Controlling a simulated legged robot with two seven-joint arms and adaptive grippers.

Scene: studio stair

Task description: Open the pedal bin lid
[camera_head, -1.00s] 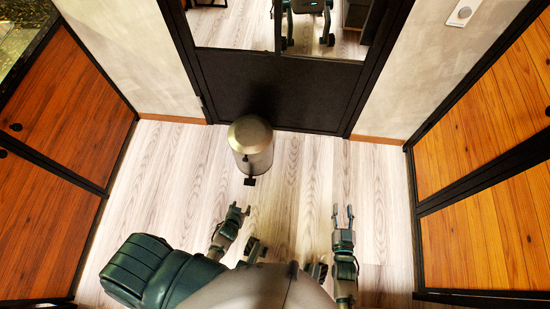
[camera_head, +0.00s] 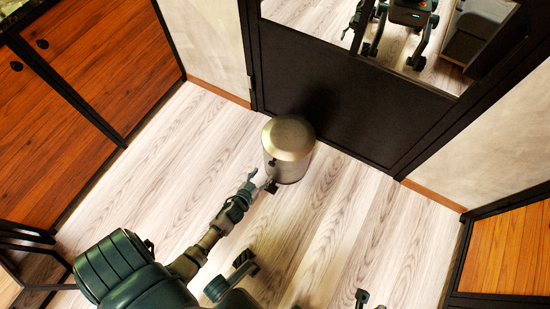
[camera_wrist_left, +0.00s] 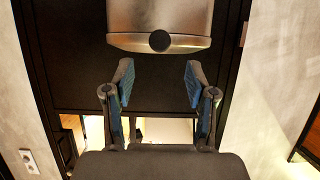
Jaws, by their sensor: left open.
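The pedal bin (camera_head: 289,168) is a metal cylinder standing on the floor against the dark door. Its domed brassy lid (camera_head: 288,136) is down on it. A dark knob shows at the lid's front edge, and a dark pedal (camera_head: 272,187) sticks out at the base. My left gripper (camera_head: 254,180) is at the bin's front left, close to it. In the left wrist view, the left gripper's fingers (camera_wrist_left: 158,85) are apart with nothing between them. The bin's rim and round dark knob (camera_wrist_left: 159,41) lie beyond the fingertips. My right gripper cannot be made out clearly.
The dark door (camera_head: 340,95) with a mirror-like upper panel stands right behind the bin. Wooden cabinets (camera_head: 90,75) line the left, and another wooden cabinet (camera_head: 508,255) is at the lower right. The pale wood floor (camera_head: 340,220) is clear right of the bin.

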